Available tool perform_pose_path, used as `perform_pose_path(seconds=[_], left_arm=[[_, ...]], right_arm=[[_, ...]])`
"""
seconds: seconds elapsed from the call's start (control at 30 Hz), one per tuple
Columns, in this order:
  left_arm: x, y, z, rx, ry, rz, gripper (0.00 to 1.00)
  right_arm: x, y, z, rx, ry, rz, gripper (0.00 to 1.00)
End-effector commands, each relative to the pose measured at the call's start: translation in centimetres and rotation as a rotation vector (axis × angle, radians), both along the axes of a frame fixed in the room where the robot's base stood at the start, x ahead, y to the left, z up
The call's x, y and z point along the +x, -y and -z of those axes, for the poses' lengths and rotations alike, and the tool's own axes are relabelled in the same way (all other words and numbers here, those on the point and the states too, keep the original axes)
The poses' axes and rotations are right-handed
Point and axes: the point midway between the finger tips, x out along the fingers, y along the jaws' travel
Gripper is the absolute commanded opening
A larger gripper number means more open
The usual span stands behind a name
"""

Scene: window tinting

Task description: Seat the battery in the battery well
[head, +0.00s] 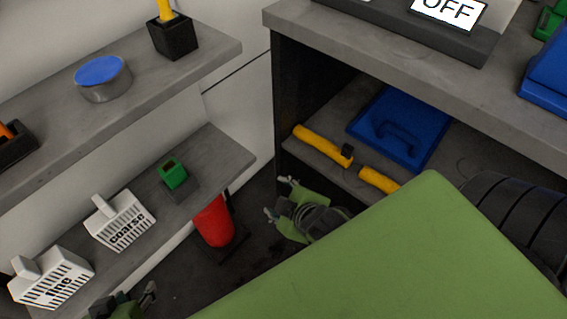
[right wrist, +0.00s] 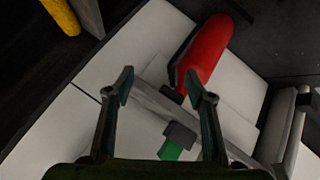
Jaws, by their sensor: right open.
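A small green block with a dark recess in its top (head: 173,172) stands by a dark grey base on the lower left shelf. In the right wrist view the green part (right wrist: 171,151) and dark part (right wrist: 182,136) show between my fingers, beyond them. I cannot tell whether this is the battery or the battery well; neither is clearly identifiable elsewhere. My right gripper (head: 277,197) is open and empty, to the right of that shelf; it also shows in the right wrist view (right wrist: 160,88). My left gripper (head: 128,299) is at the bottom edge, partly cut off.
White boxes marked coarse (head: 122,222) and fine (head: 52,284) sit on the lower left shelf (head: 215,156). A red cylinder (head: 213,222) stands below its end. A yellow tool (head: 318,144) and blue case (head: 400,127) lie under the right counter (head: 400,50).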

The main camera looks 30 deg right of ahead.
Motion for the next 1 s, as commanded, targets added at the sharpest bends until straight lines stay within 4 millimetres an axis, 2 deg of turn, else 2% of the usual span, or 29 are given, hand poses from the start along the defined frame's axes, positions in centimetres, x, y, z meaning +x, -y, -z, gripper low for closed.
perform_pose_path(seconds=[0.1, 0.3, 0.87, 1.0], left_arm=[[0.0, 0.0, 0.0, 0.0, 0.0, 0.0, 0.4], [0.0, 0.0, 0.0, 0.0, 0.0, 0.0, 0.4], [0.0, -0.1, 0.0, 0.0, -0.001, -0.001, 0.4], [-0.8, -0.4, 0.6, 0.009, -0.037, -0.005, 0.4]], right_arm=[[-1.8, -0.3, 0.7, 0.223, -0.094, 0.168, 0.5], [-3.7, -1.0, 1.2, 0.425, -0.196, 0.333, 0.5], [-4.0, -1.1, 1.3, 0.453, -0.211, 0.36, 0.5], [-4.7, -0.9, 1.8, 0.44, -0.241, 0.37, 0.5]])
